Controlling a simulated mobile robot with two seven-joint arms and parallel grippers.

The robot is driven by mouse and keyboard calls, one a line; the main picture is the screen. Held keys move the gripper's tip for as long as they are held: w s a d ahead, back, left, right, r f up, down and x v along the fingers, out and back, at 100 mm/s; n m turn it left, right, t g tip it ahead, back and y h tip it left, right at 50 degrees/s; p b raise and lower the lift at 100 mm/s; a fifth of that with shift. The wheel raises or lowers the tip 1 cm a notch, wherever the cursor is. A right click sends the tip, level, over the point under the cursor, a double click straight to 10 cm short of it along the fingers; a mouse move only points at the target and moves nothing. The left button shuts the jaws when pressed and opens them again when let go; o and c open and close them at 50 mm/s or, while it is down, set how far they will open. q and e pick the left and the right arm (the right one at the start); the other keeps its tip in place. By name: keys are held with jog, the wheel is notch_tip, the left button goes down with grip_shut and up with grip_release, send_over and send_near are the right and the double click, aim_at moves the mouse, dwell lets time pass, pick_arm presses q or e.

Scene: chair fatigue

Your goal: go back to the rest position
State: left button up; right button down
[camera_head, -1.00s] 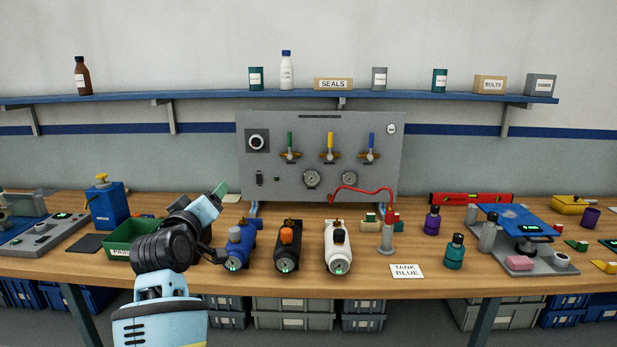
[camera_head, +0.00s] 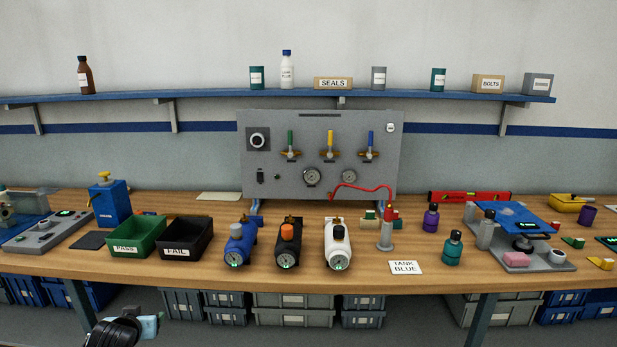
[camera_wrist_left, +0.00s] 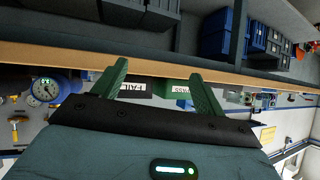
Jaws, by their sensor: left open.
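My left arm shows at the bottom left of the head view, below the front edge of the workbench (camera_head: 300,281). Only a dark joint and a light-blue link are in that view, and the fingers are hidden. In the left wrist view my left gripper (camera_wrist_left: 155,82) has its two green fingers spread apart with nothing between them. Beyond the fingers are the bench edge and the labelled fronts of the bins. My right gripper is in neither view.
A green PASS bin (camera_head: 137,238) and a black FAIL bin (camera_head: 186,238) stand on the bench. Storage crates (camera_head: 290,310) sit under the bench.

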pick_arm(q)
jog(key=w+d+r+m+t+h, duration=0.1)
jog(key=w+d+r+m+t, duration=0.3)
jog(key=r, duration=0.3)
jog(key=s+d+f+g+h, duration=0.1)
jog(key=s+d+f, duration=0.2)
jog(key=s+f, duration=0.35)
jog(key=s+d+f+m+h, duration=0.1)
jog(key=s+d+f, duration=0.2)
jog(key=s+f, duration=0.35)
jog(key=s+d+f+g+h, duration=0.1)
jog(key=s+d+f, duration=0.2)
jog(key=s+f, duration=0.35)
jog(key=s+d+f+g, duration=0.1)
jog(key=s+d, duration=0.3)
jog(key=s, duration=0.8)
jog(key=s+d+f+g+h, duration=0.1)
jog(key=s+d+f, duration=0.3)
jog(key=s, duration=0.9)
jog(key=shift+s+f+n+g, duration=0.15)
jog(key=shift+s+n+g, duration=0.2)
jog(key=shift+g, duration=0.35)
